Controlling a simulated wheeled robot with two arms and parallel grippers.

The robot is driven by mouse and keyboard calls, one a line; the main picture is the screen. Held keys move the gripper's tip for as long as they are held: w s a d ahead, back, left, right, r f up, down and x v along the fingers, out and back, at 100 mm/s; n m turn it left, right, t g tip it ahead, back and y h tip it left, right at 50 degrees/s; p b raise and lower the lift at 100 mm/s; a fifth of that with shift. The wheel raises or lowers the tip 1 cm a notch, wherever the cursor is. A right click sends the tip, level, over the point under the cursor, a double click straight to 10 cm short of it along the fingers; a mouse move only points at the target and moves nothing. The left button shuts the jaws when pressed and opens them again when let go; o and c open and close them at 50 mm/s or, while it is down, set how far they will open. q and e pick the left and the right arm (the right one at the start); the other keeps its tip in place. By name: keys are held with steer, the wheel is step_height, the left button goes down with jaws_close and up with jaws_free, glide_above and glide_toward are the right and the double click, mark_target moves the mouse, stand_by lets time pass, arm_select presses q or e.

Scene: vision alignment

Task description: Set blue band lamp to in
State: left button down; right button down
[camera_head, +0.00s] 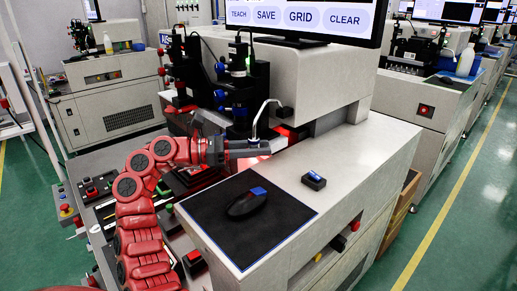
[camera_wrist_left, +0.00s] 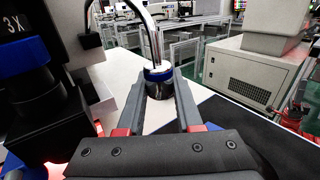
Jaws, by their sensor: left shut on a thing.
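My left arm reaches in from the left, and its gripper (camera_head: 272,146) is beside the machine head, at the lamp's lower end. In the left wrist view the blue band lamp (camera_wrist_left: 157,73) hangs from a bent silver gooseneck, with a pale rim, a blue band and a dark lower part. The gripper (camera_wrist_left: 158,92) is shut on the lamp's head, one finger on each side. In the head view the lamp's gooseneck (camera_head: 262,112) shows, but its head is mostly hidden by the fingers. My right gripper is not in view.
A black machine head (camera_head: 240,92) with blue and red knobs stands close to the gripper. A black mat (camera_head: 285,222) with a mouse (camera_head: 246,203) lies on the pale bench. A small blue-topped box (camera_head: 314,180) sits nearby. A monitor (camera_head: 320,18) stands above.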

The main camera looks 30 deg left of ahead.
arm_select(q)
steer(key=c, duration=1)
jaws_free()
steer(key=shift+r, duration=0.35)
steer(key=o, duration=0.4)
steer(key=shift+s+d+r, duration=0.15)
steer(key=shift+s+r, duration=0.05)
steer(key=shift+s, duration=0.25)
steer(key=shift+w+f, duration=0.2)
steer(key=shift+f, duration=0.05)
steer(key=shift+b+v, duration=0.45)
steer(key=shift+v, duration=8.3)
